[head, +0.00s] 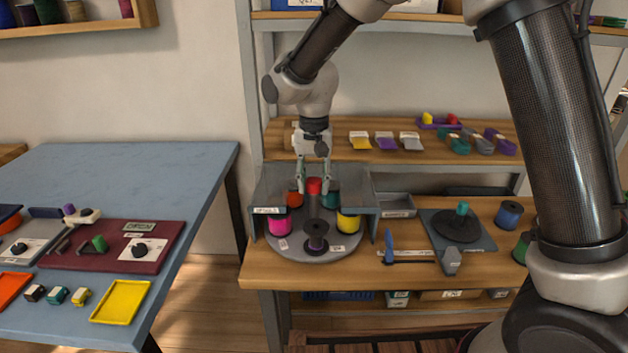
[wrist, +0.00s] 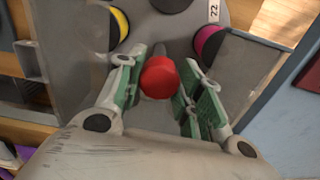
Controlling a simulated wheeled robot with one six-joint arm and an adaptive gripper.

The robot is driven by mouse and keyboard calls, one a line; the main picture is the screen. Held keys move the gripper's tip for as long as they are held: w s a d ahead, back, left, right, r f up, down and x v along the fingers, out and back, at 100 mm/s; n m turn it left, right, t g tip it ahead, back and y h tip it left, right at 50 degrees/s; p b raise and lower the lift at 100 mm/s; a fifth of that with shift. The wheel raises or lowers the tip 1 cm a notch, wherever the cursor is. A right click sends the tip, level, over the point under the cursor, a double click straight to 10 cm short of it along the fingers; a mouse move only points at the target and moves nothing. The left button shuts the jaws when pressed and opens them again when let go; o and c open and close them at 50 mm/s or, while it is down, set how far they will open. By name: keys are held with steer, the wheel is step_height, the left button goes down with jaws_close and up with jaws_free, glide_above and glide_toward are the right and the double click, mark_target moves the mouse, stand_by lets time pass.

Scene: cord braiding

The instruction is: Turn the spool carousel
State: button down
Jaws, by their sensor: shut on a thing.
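The spool carousel (head: 292,245) is a round grey disc on the wooden bench, partly under a grey hood. A dark post with a red knob (head: 314,186) stands at its centre. Around it are a magenta spool (head: 279,225), a yellow spool (head: 348,222), an orange spool (head: 295,199), a teal spool (head: 331,200) and a dark spool with purple (head: 316,238) at the front. My gripper (head: 314,183) points down from above, shut on the red knob. In the wrist view the red knob (wrist: 160,78) sits between the green finger pads.
The grey hood (head: 360,191) stands close on both sides of the carousel. To the right are a blue-handled tool (head: 389,245), a dark turntable (head: 457,228) and a blue spool (head: 509,214). A shelf (head: 345,153) runs behind; a blue table (head: 180,170) stands left.

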steer(key=shift+m, duration=0.4)
stand_by(0.4)
steer(key=c, duration=0.9)
jaws_free()
steer(key=shift+c, duration=0.2)
step_height(320, 180, up, 12)
